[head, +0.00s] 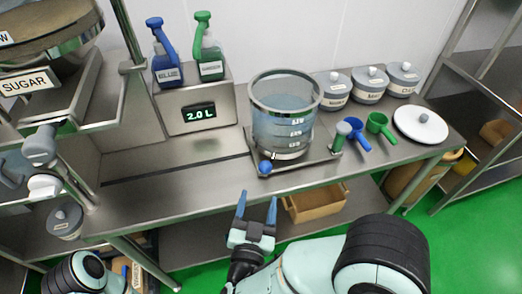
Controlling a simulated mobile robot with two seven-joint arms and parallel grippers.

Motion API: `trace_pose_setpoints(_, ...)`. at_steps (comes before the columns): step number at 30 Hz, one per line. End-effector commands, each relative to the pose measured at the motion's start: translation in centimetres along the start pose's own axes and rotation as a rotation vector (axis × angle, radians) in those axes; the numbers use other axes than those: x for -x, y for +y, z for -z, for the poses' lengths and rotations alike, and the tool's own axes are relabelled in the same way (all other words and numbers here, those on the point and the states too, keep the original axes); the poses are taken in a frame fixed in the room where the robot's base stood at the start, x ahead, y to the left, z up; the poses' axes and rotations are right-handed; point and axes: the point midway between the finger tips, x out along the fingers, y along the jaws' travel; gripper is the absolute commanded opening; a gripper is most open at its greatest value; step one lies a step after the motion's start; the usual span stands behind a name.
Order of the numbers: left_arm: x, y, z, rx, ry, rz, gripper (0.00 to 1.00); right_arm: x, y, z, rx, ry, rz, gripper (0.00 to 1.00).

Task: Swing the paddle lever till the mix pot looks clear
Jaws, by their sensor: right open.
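The mix pot (262,125) is a clear, marked vessel with a metal rim, standing on a metal base plate (318,160) on the steel counter. The liquid in it looks pale bluish. My left gripper is out of view.
Blue (167,62) and green (208,55) bottles stand on a box with a 2.0 L display (198,113). Blue (354,133) and green (379,127) scoops, lidded jars (369,88) and a white lid (420,124) lie right. The counter left of the pot is clear.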

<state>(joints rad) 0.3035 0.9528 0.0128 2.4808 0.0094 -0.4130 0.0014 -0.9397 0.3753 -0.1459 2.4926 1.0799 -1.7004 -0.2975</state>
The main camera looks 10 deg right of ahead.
Motion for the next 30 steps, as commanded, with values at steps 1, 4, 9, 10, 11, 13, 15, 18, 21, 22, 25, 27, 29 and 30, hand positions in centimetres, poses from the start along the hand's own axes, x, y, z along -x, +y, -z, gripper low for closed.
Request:
trace_pose_setpoints(1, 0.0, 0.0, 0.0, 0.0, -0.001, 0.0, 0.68, -0.3, 0.1, 0.1, -0.001, 0.001, -0.001, 0.64)
trace_pose_setpoints(4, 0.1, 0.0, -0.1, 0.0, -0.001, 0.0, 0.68, -1.5, 0.1, 0.1, -0.002, 0.001, -0.003, 0.64)
trace_pose_setpoints(9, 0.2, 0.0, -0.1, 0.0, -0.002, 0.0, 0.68, -5.0, 0.1, 0.1, -0.001, 0.002, -0.006, 0.64)
trace_pose_setpoints(10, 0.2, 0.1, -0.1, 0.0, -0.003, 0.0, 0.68, -5.6, 0.1, 0.1, 0.0, 0.002, -0.004, 0.64)
trace_pose_setpoints(11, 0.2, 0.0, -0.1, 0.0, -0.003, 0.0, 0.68, -6.3, 0.1, 0.1, -0.001, 0.002, -0.005, 0.64)
trace_pose_setpoints(13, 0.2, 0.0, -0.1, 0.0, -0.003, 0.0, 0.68, -7.8, 0.1, 0.1, -0.001, 0.002, -0.004, 0.64)
trace_pose_setpoints(15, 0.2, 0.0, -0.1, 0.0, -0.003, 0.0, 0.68, -9.2, 0.1, 0.1, -0.001, 0.001, -0.004, 0.64)
trace_pose_setpoints(18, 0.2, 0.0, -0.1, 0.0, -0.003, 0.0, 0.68, -10.8, 0.1, 0.1, 0.001, 0.002, -0.003, 0.64)
trace_pose_setpoints(21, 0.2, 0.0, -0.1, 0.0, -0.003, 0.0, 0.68, -12.1, 0.0, 0.1, 0.0, 0.001, -0.002, 0.64)
trace_pose_setpoints(22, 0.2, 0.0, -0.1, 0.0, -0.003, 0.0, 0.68, -12.3, 0.0, 0.1, 0.0, 0.001, -0.001, 0.64)
trace_pose_setpoints(25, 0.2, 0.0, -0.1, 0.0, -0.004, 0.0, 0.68, -12.9, 0.0, 0.0, 0.001, 0.0, 0.0, 0.64)
trace_pose_setpoints(27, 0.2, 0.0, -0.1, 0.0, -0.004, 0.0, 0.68, -13.2, 0.0, 0.1, 0.001, 0.001, 0.0, 0.64)
trace_pose_setpoints(29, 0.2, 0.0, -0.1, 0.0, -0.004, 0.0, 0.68, -13.2, 0.0, 0.1, 0.001, 0.001, 0.0, 0.64)
trace_pose_setpoints(30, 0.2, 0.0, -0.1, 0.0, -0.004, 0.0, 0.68, -13.2, 0.0, 0.1, 0.001, 0.0, 0.001, 0.64)
